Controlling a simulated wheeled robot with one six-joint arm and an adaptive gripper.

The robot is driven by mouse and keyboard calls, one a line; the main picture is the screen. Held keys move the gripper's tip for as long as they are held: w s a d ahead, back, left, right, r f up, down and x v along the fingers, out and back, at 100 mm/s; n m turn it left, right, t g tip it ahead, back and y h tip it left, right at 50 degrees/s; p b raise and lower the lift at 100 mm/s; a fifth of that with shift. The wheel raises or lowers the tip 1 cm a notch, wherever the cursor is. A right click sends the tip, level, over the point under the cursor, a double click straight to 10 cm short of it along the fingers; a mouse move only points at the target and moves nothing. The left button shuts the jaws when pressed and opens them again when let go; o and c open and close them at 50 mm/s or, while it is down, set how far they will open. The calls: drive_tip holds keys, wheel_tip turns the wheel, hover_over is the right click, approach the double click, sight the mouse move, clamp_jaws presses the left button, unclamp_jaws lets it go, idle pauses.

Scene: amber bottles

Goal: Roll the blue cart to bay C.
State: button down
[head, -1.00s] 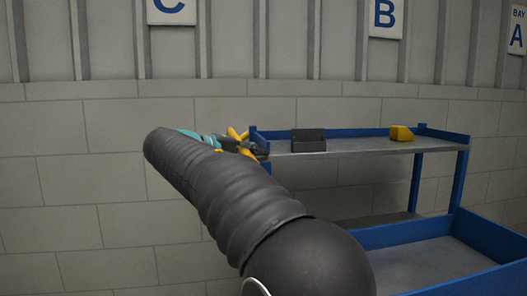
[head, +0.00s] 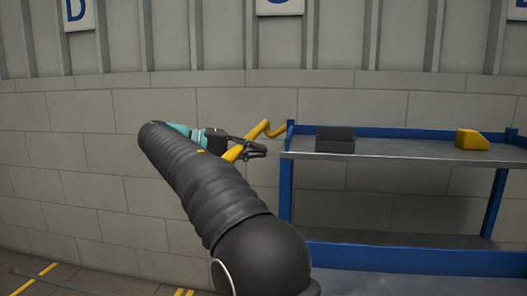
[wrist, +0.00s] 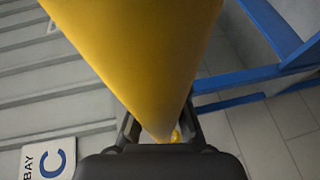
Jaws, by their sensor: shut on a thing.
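The blue cart (head: 287,190) stands at the right of the head view, with a grey top shelf and blue posts. Its yellow handle (head: 266,128) sticks out from the left end of the shelf. My gripper (head: 256,150) is shut on this handle, left of the cart. In the wrist view the yellow handle (wrist: 140,50) runs large down between the fingers. Blue cart rails (wrist: 270,75) show at its right. The bay C sign (head: 280,4) is on the wall above, cut by the top edge; it also shows in the wrist view (wrist: 48,160).
A dark box (head: 335,140) and a yellow block (head: 471,139) sit on the top shelf. A bay D sign (head: 78,13) hangs at the left; another sign (head: 518,8) is cut off at the right. Yellow floor lines (head: 36,279) show at lower left. The block wall stands behind.

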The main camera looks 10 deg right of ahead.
drive_tip(key=shift+w+a+r, duration=0.2)
drive_tip(key=shift+a, duration=0.3)
drive_tip(key=shift+w+a+r, duration=0.15)
drive_tip(key=shift+w+a, duration=0.05)
drive_tip(key=shift+a, duration=0.25)
drive_tip(key=c, duration=1.2)
unclamp_jaws()
drive_tip(key=shift+f, duration=0.15)
